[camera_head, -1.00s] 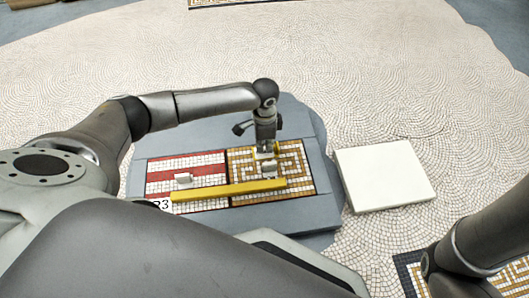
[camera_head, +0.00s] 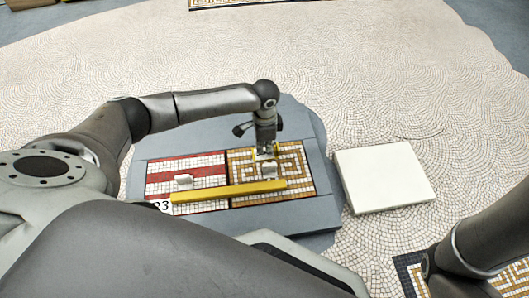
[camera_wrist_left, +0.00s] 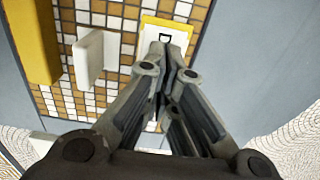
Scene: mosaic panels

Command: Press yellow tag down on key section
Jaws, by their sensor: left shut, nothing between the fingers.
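The key section (camera_head: 301,174) is a brown-and-white mosaic panel with a key pattern, on the right half of the grey board. The yellow tag (camera_wrist_left: 178,21), a pale plate with a yellow border and a dark mark, lies at its edge in the left wrist view. A bit of its yellow shows in the head view (camera_head: 275,149). My left gripper (camera_wrist_left: 167,50) is shut and empty, with its tips over the tag and hiding part of it. Whether the tips touch the tag I cannot tell. My right gripper is out of view.
A yellow bar (camera_head: 215,192) lies across both panels. A white upright handle (camera_wrist_left: 89,57) stands on the key section beside the tag. A red-and-white striped panel (camera_head: 205,166) with a small white handle is on the left. A white slab (camera_head: 385,177) lies right of the board.

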